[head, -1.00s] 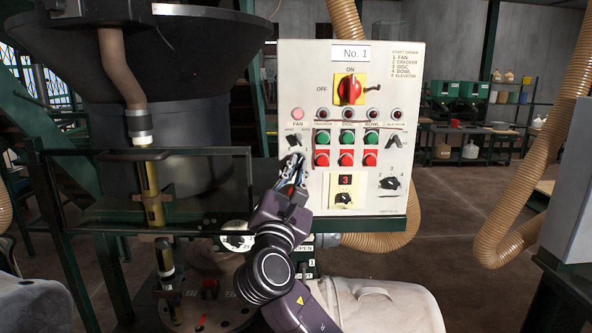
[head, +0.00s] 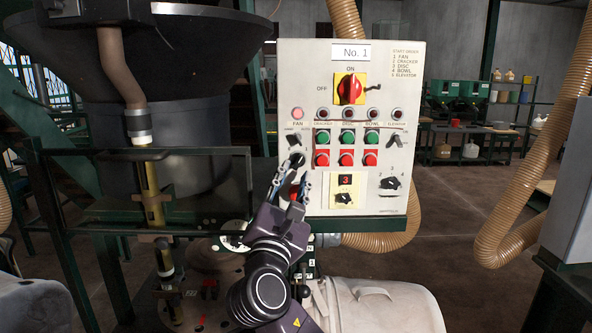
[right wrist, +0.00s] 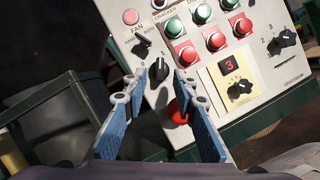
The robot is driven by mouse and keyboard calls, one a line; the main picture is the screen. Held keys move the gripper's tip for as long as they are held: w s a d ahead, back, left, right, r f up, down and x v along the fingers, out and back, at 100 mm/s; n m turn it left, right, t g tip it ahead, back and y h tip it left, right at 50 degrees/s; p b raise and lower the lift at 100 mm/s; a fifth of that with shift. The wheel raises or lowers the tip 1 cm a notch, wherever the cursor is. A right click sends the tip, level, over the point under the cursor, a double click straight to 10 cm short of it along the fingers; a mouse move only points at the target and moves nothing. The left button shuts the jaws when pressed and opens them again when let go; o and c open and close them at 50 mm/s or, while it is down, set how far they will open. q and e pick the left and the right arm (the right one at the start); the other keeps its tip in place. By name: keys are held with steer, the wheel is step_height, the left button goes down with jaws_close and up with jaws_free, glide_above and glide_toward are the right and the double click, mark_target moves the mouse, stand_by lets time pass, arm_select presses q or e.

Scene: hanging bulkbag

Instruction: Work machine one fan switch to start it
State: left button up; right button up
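The No. 1 control panel (head: 408,190) stands upright ahead. Under its FAN label is a black lever switch (head: 294,141), marked with AUTO in the right wrist view (right wrist: 141,46). Below it is a round black knob (head: 297,160); in the right wrist view the knob (right wrist: 158,68) seems turned toward its "1" mark. The FAN lamp (head: 297,114) is pale pink, brighter than the other lamps. My right gripper (head: 292,178) is open and empty, its fingertips below and either side of the knob, apart from it. My left gripper is not in view.
A red button (right wrist: 178,112) sits below the knob, between my fingers in the right wrist view. Green and red buttons (head: 347,147) are to the right. A dark rail (head: 150,155) runs left of the panel. A tan hose (head: 512,230) hangs at the right.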

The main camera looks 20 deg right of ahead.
steer(key=v, duration=0.8)
steer(key=shift+s, duration=0.3)
steer(key=shift+a+f, duration=0.1)
steer(key=shift+f, duration=0.05)
